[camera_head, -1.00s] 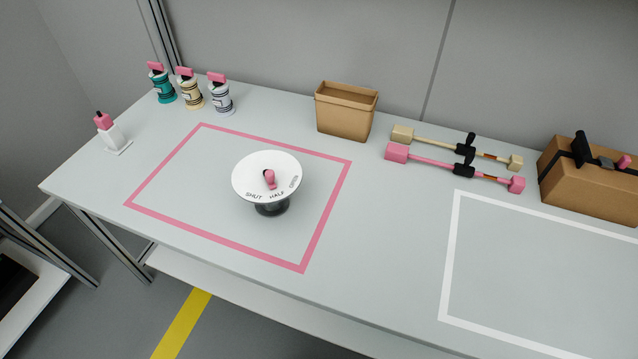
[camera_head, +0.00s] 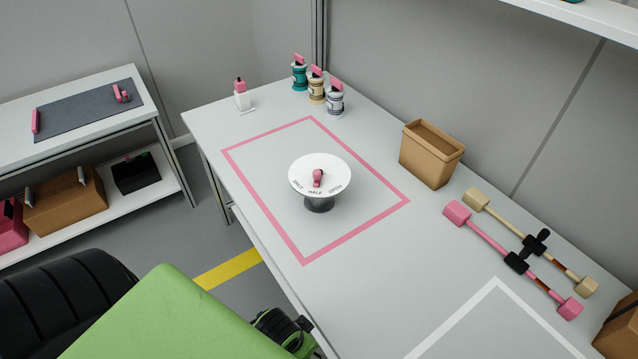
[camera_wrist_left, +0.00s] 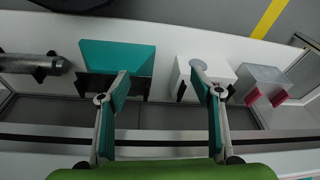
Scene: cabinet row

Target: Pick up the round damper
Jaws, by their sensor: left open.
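The round damper (camera_head: 334,178) is a white disc with a pink handle and the words SHUT, HALF and OPEN, on a dark round foot. It stands upright inside the pink outlined area (camera_head: 265,218) on the bench in the head view. My left gripper (camera_wrist_left: 162,78) shows in the left wrist view with its two fingers spread apart and nothing between them. The damper is not seen in that view. In the head view a green link of my arm shows at the bottom left, but no fingertips. My right gripper is not in view.
Several pink-topped bottles (camera_head: 316,92) stand behind the damper. A cardboard bin (camera_head: 430,155) and two bar-shaped tools (camera_head: 500,238) lie to its right. A side table (camera_head: 80,105) stands at left. The wrist view shows a teal box (camera_wrist_left: 112,57) and a white box (camera_wrist_left: 200,75).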

